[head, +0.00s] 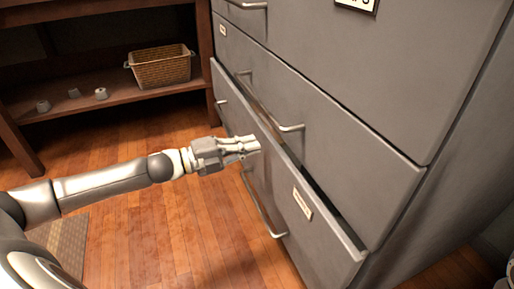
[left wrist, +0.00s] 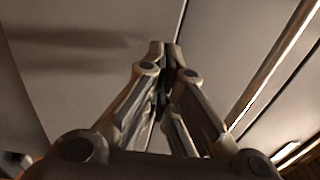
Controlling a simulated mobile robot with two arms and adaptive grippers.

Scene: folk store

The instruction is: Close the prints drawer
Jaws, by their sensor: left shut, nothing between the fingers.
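A grey metal drawer (head: 318,244) low in the cabinet is pulled out a little, with a dark gap along its top edge. Its front bears a small pale label (head: 303,203), too small to read, and a long bar handle (head: 262,207). My left gripper (head: 256,147) is shut and empty at the upper part of this drawer front, left of the label. Whether its fingertips touch the front I cannot tell. In the left wrist view the shut fingertips (left wrist: 164,48) point at a grey metal surface. My right gripper is not in view.
The drawer above (head: 345,143) appears closed, with its own bar handle (head: 275,108). A wooden shelf (head: 115,92) at the back left holds a wicker basket (head: 160,70) and several small pale items. Wooden floor (head: 180,235) lies open left of the cabinet.

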